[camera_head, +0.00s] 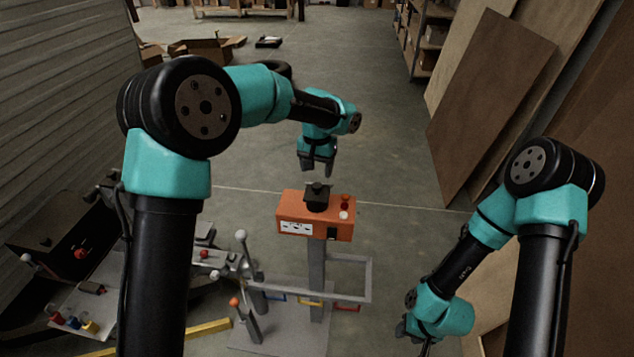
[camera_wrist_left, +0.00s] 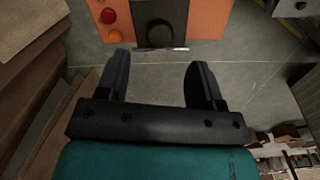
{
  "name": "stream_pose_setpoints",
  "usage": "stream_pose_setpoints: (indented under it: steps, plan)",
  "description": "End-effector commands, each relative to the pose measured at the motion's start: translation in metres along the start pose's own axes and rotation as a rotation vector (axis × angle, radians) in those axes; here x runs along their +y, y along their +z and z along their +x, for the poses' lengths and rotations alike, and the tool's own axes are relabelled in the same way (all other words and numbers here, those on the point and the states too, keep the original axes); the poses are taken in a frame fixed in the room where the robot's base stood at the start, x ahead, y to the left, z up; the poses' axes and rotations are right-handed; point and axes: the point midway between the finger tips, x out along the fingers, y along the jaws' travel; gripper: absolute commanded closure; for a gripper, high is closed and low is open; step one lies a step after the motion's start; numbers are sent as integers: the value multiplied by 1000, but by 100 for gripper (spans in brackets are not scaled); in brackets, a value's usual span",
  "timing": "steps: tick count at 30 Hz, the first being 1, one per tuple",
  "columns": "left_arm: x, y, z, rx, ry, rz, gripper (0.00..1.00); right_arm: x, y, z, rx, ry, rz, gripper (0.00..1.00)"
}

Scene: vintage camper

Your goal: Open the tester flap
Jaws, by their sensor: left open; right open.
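The tester is an orange box (camera_head: 297,212) on a grey post. A black flap-like part with a round knob (camera_head: 317,190) sits on its top. Red and white buttons are beside it. In the left wrist view, the orange box (camera_wrist_left: 211,18) is at the top edge, with the black part (camera_wrist_left: 160,12) and its knob centred. A thin light edge shows along the black part's near side. My left gripper (camera_head: 317,171) is open and empty, above and just beyond the box; its fingers (camera_wrist_left: 157,70) are apart from it. My right gripper (camera_head: 418,340) hangs low at right, its fingers partly cut off.
A grey metal frame (camera_head: 350,294) with coloured handles surrounds the post. Levers with white and orange knobs (camera_head: 241,235) stand left of it. A cluttered bench is at far left. Wooden panels (camera_head: 490,95) lean at right.

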Motion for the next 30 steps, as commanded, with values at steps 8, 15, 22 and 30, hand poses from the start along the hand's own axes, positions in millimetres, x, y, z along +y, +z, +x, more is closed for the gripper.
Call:
stream_pose_setpoints:
  steps: [8,15,22,30]
  plan:
    - [0,0,44,-3,0,0,39,0,0,0,0,0,0,57]
    - [0,0,56,-1,0,0,39,0,0,0,0,0,0,57]
    - [0,0,56,0,0,0,39,0,0,0,0,0,0,57]
    - [0,0,56,0,0,0,65,0,0,0,0,0,0,57]
